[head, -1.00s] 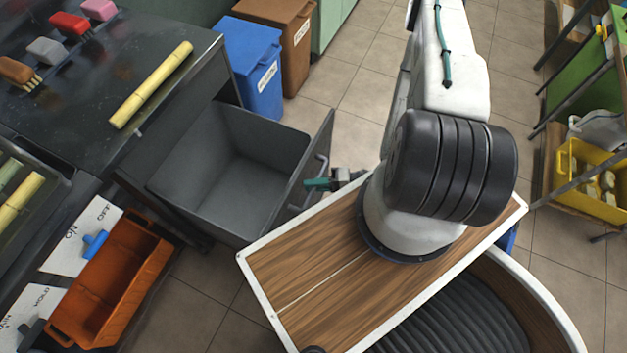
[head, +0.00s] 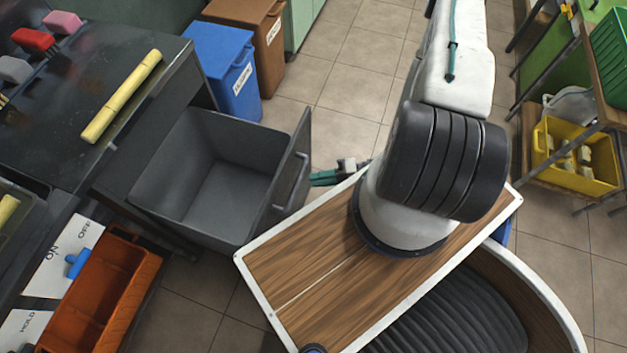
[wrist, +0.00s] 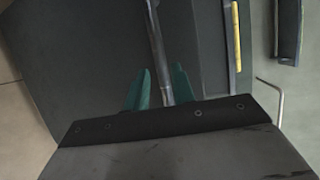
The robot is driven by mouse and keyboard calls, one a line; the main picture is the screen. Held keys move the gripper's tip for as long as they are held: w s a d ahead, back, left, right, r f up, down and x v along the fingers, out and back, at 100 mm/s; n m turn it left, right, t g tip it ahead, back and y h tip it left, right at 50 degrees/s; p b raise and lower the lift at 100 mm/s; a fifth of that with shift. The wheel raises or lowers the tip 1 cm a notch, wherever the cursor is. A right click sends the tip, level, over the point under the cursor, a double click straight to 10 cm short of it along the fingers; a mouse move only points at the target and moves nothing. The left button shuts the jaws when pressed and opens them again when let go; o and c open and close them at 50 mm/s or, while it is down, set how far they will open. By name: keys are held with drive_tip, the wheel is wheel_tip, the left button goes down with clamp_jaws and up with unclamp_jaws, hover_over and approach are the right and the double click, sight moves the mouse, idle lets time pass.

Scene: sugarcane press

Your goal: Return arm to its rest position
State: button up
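My gripper (head: 316,179) has teal fingers and shows past the edge of my wooden deck. In the wrist view its two fingers (wrist: 160,88) stand apart, so it is open, and nothing is clearly gripped. The grey drawer (head: 220,175) is pulled out and empty. Its bar handle (head: 291,184) is on the front panel, just left of the fingertips, with a small gap in the head view. In the wrist view the handle (wrist: 156,45) lines up with the space between the fingers. My wrist is partly hidden behind my arm's base.
A black counter (head: 150,110) with a yellow cane piece (head: 122,96) stands at left. An orange tray (head: 100,295) is at lower left. Blue (head: 222,68) and brown (head: 250,35) bins stand behind the drawer. A yellow crate (head: 572,160) is on the right shelf. Tiled floor is open behind my arm.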

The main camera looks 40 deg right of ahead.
drive_tip(key=shift+s+d+r, duration=0.1)
drive_tip(key=shift+s+d, duration=0.2)
drive_tip(key=shift+d, duration=0.05)
idle(0.4)
drive_tip(key=d+r+g+h, duration=0.1)
drive_tip(key=d+r+g, duration=0.2)
drive_tip(key=r+g, duration=0.7)
drive_tip(key=d+r+g+h, duration=0.15)
drive_tip(key=r+g, duration=0.25)
drive_tip(key=r, duration=1.1)
drive_tip(key=s+a+r+n+t+h, duration=0.2)
drive_tip(key=r+h, duration=0.3)
drive_tip(key=r, duration=0.7)
drive_tip(key=s+a+r+n+t+h, duration=0.2)
drive_tip(key=r+n+t+h, duration=0.3)
drive_tip(key=r, duration=0.8)
drive_tip(key=shift+h, duration=0.55)
